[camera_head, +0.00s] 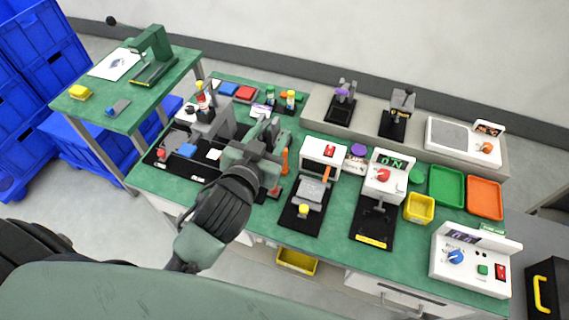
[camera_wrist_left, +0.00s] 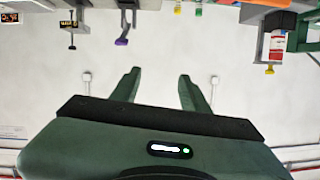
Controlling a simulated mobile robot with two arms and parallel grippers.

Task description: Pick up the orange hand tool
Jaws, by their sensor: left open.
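An orange tool-like piece (camera_head: 285,160) shows just right of my left gripper (camera_head: 264,132) in the head view, partly hidden by it. Another orange piece (camera_head: 327,173) stands at the front of a white box with a red switch. I cannot tell for sure which is the hand tool. The left gripper is open and empty, above the green bench, with no visible contact. In the left wrist view its two fingers (camera_wrist_left: 158,85) are spread against a pale wall. My right gripper is out of view.
The green bench (camera_head: 335,235) holds several devices on black bases, a yellow bin (camera_head: 418,208), a green tray (camera_head: 447,186) and an orange tray (camera_head: 485,198). A grey fixture (camera_head: 213,118) stands left of the gripper. A smaller green table (camera_head: 120,118) stands at the left, by blue crates (camera_head: 45,45).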

